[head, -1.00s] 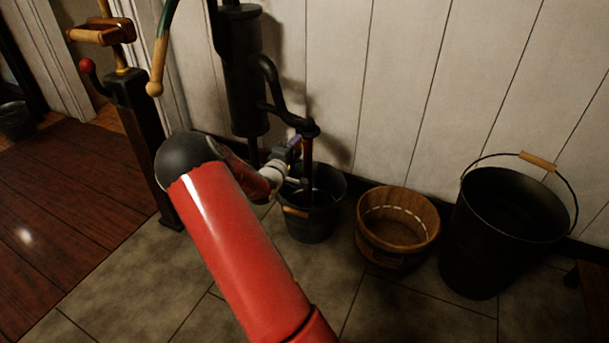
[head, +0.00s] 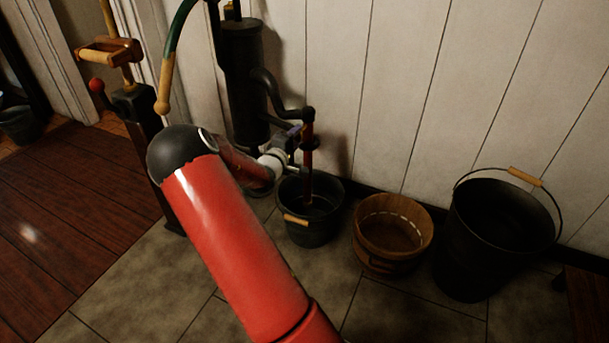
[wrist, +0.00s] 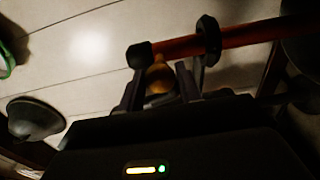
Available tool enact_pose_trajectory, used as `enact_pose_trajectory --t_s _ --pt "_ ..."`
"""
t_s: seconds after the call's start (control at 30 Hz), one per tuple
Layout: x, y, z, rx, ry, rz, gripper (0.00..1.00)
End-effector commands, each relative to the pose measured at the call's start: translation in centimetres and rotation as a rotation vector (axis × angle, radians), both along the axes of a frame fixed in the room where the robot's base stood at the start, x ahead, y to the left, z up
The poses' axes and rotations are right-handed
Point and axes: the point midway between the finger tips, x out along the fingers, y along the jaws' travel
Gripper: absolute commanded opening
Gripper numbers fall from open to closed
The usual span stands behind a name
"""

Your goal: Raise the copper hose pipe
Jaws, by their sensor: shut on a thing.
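The copper hose pipe (head: 308,180) is a reddish upright tube at the pump spout, in the head view. Its lower part reaches down over or into the small dark bucket (head: 309,233); I cannot tell where it ends. A black cap (head: 308,113) is at its top, with a black collar (head: 310,145) lower down and red pipe between. In the wrist view the pipe (wrist: 250,35) lies across the top with cap and collar. My gripper (wrist: 175,75) is shut on a small brass knob (wrist: 158,77) beside the pipe. In the head view my gripper (head: 298,157) is at the pipe's left.
A black hand pump (head: 243,80) stands against the white plank wall. A wooden tub (head: 393,255) and a large black bucket (head: 490,260) stand to the right. A post with a red-knobbed lever (head: 96,85) is at left. Tiled floor in front is clear.

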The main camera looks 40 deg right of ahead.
Motion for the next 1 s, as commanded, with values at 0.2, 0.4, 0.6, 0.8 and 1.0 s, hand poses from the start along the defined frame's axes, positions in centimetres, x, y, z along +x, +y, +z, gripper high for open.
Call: enact_pose_trajectory --t_s 0.2,0.4,0.6,0.8,1.0 --pt "0.1 0.0 5.6 -0.003 -0.005 0.001 0.14" --pt "0.1 0.0 9.6 -0.004 -0.005 0.000 0.14" --pt "0.1 0.0 13.0 -0.005 -0.009 0.001 0.14" --pt "0.1 0.0 16.8 -0.004 -0.011 0.001 0.14" --pt "0.1 0.0 20.8 -0.003 -0.010 0.001 0.14"
